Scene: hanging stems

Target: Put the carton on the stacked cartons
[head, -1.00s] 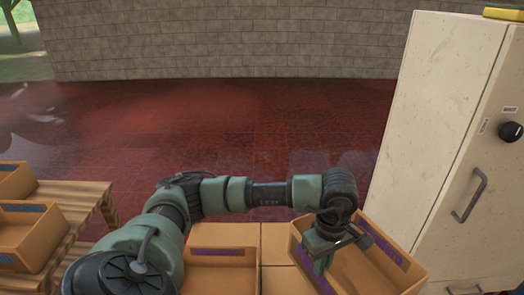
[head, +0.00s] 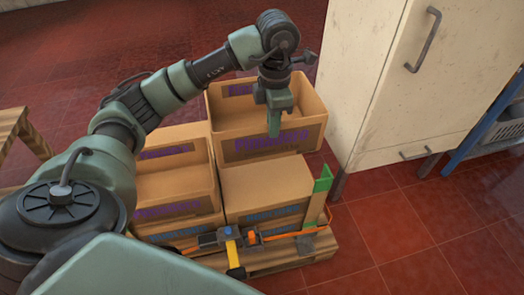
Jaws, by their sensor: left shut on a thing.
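My left gripper (head: 274,118) is shut on the near wall of an open-topped brown carton (head: 302,142) with purple print. One finger shows outside that wall. The carton is upright and looks about level at the back right of the stacked cartons (head: 268,188). I cannot tell whether it rests on them or hangs just above. The stack also has an open carton (head: 172,188) with purple print at its left. My right gripper is not in view.
The stack stands on a wooden pallet (head: 292,262). An orange strap with a ratchet (head: 228,236) and a green corner piece (head: 323,180) are at its front. A cream cabinet (head: 375,80) stands close on the right. Red floor at the front right is clear.

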